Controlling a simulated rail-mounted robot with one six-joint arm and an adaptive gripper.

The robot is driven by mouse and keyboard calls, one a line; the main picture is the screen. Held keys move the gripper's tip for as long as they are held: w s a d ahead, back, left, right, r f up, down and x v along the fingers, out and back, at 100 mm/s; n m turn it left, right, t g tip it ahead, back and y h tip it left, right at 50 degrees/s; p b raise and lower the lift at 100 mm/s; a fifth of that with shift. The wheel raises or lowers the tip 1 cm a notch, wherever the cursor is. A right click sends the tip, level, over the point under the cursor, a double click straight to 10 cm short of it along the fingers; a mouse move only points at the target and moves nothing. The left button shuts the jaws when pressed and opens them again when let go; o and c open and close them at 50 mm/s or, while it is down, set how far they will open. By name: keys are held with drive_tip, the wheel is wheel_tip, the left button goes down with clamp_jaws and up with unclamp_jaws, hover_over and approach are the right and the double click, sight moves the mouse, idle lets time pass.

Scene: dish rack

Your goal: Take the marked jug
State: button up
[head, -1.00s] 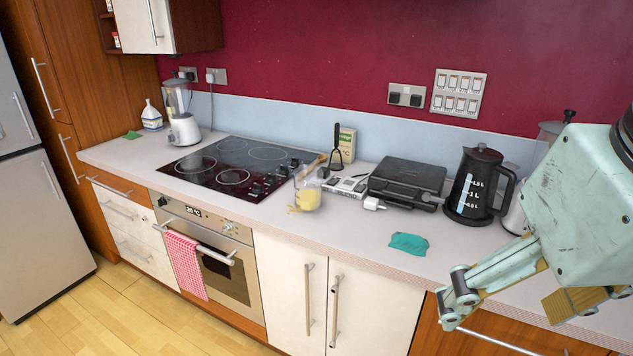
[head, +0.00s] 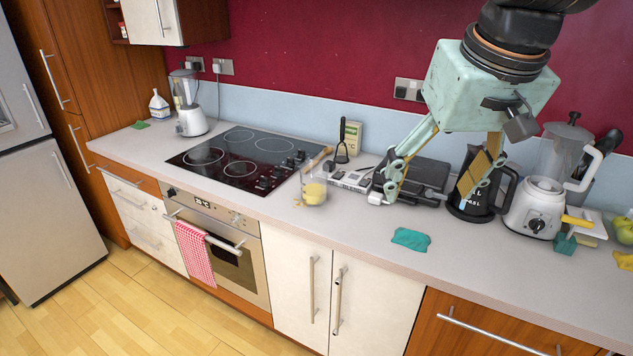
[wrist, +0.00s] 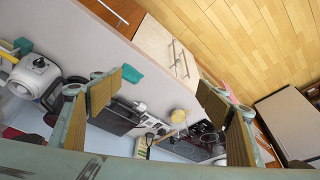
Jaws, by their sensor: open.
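A clear jug (head: 314,191) with yellow contents and a wooden spoon leaning in it stands on the counter by the hob's right front corner in the head view. In the wrist view it shows as a small yellow round shape (wrist: 182,116) between the fingers. No mark is readable on it. My gripper (head: 428,192) is open and empty, above the counter to the right of the jug. Its fingers overlap the black grill (head: 433,172) and the black kettle (head: 497,200) in the head view. The kettle carries white litre marks, partly hidden by a finger.
A teal cloth (head: 411,239) lies near the counter's front edge. A white blender (head: 536,205) stands right of the kettle. A masher (head: 342,140), a box (head: 355,138) and a small white item (head: 375,199) are near the grill. The hob (head: 240,158) is bare. Counter front is mostly clear.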

drive_tip(key=w+a+n+p, duration=0.1)
drive_tip(key=w+a+p, duration=0.25)
drive_tip(key=w, duration=0.95)
drive_tip(key=n+y+p, duration=0.1)
drive_tip(key=n+p, duration=0.1)
drive_tip(key=p, duration=0.7)
hover_over(314, 176)
drive_tip(key=w+d, duration=0.1)
drive_tip(key=w, duration=0.1)
wheel_tip(314, 176, down, 18)
drive_tip(key=shift+s+d, duration=0.1)
drive_tip(key=shift+x, duration=4.25)
drive_tip(key=shift+f, duration=0.1)
